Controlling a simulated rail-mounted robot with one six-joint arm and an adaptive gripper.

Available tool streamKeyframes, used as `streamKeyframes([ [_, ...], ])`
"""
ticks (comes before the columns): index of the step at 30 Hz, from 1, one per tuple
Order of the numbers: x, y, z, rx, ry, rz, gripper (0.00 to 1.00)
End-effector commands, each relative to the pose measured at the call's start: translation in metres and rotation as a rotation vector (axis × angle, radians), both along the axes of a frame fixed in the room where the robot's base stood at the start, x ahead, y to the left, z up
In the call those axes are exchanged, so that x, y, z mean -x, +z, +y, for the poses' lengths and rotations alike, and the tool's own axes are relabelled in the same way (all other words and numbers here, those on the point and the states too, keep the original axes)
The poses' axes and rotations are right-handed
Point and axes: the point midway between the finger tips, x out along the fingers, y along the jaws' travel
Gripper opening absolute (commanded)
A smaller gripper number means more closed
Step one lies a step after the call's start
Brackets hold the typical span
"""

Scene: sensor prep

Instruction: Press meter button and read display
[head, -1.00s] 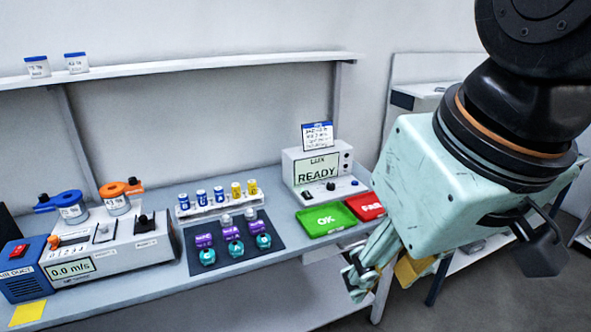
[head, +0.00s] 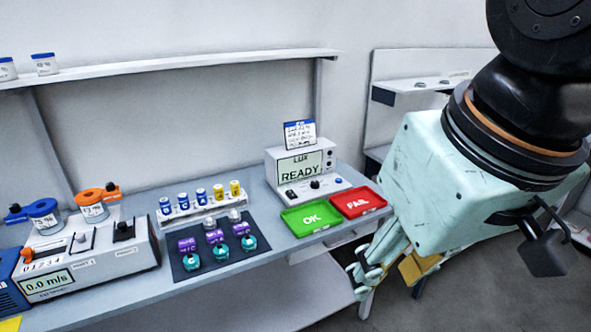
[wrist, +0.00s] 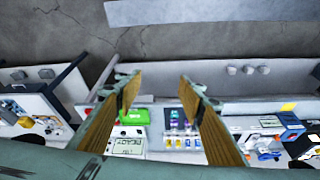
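The lux meter (head: 273,170) is a pale box at the back of the bench, its display (head: 300,165) reading "LUX READY". Its sloped front has a blue button (head: 338,181) and dark controls (head: 315,184). A note card stands on top. My gripper (head: 365,274) is in front of the bench edge, right of and nearer than the meter, touching nothing. In the wrist view my gripper (wrist: 159,77) is open, its two wooden-looking fingers wide apart with nothing between. The meter also shows upside down there, with its display (wrist: 127,146) near the left finger.
A green OK tray (head: 318,218) and red FAIL tray (head: 358,202) lie before the meter. Left are a vial rack (head: 205,209), a dark mat (head: 190,272) with small sensors, and an air meter (head: 85,270) reading "0.0 m/s". A shelf (head: 180,64) hangs above.

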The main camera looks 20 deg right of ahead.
Motion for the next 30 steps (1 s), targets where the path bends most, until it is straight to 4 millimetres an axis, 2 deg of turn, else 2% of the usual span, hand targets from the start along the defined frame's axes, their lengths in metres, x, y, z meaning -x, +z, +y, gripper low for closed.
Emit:
streamKeyframes([
  [5, 0.0, 0.0, 0.0, 0.0, 0.0, 0.0, 0.35],
  [17, 0.0, 0.0, 0.0, 0.0, 0.0, 0.0, 0.0],
  [30, 0.0, 0.0, 0.0, 0.0, 0.0, 0.0, 0.0],
])
